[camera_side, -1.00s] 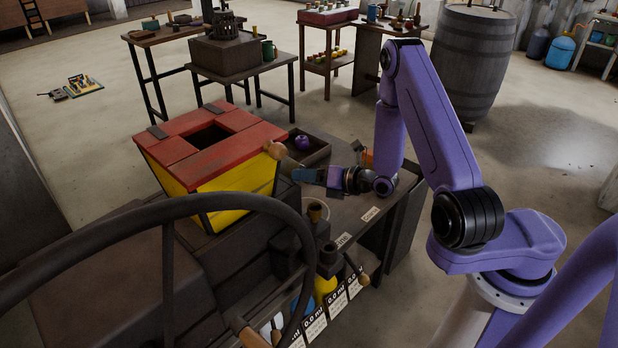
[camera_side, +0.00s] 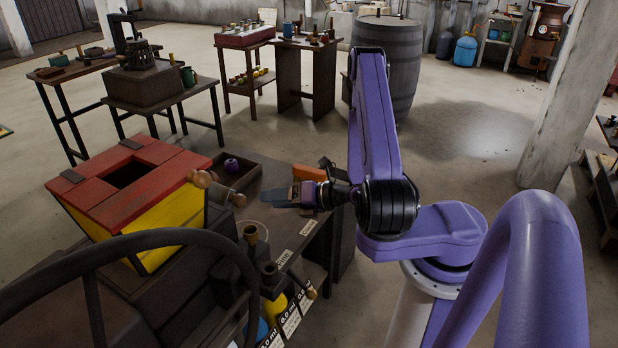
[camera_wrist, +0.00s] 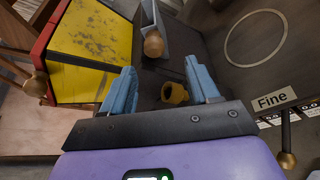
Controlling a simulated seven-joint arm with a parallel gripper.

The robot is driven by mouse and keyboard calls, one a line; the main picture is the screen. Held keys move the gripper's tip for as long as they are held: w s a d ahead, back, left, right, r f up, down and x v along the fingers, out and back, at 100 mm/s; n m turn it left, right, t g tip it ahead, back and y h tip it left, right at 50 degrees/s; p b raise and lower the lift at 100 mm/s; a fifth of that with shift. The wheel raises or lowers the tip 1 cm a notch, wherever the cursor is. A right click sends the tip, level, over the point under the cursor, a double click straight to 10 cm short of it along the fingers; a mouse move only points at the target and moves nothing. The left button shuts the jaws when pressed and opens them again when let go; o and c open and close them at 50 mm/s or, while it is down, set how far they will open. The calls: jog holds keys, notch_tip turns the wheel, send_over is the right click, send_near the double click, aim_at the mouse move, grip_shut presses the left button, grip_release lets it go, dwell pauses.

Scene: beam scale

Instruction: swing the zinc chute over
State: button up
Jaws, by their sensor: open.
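The grey metal chute, which I take to be the zinc chute (camera_wrist: 171,27), shows at the top of the wrist view, with a round wooden knob (camera_wrist: 154,44) at its near end. In the side view the chute (camera_side: 221,191) sits beside the yellow and red hopper (camera_side: 180,217), its knob toward my gripper. My gripper (camera_side: 275,199) is open and empty above the bench, to the right of the chute. In the wrist view its blue fingers (camera_wrist: 162,84) stand apart, with the knob beyond them and no contact visible.
A brass cup (camera_wrist: 174,94) shows between the fingers, apparently lower down. A pale ring (camera_wrist: 256,38) lies on the bench near the "Fine" label (camera_wrist: 274,99). A dark tray (camera_side: 240,177) with a purple object is behind. A large dark wheel (camera_side: 130,247) fills the front left.

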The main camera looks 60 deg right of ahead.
jog(key=shift+v, duration=3.95)
jog(key=n+g+y, duration=0.2)
jog(key=g+y, duration=0.1)
jog(key=g, duration=0.1)
send_near(246, 202)
jog(key=shift+n, duration=0.3)
jog(key=x, duration=1.1)
jog(key=shift+w+d+r, duration=0.15)
jog(key=shift+w+d, duration=0.05)
jog(key=shift+w, duration=0.15)
jog(key=shift+d+f+y, duration=0.25)
jog(key=shift+d+y, duration=0.05)
jog(key=shift+d+f+m+y, duration=0.4)
jog(key=shift+f+m+y, duration=0.1)
jog(key=shift+m+y, duration=0.35)
jog(key=v, duration=1.7)
jog(key=shift+s, duration=0.3)
jog(key=shift+f, duration=0.15)
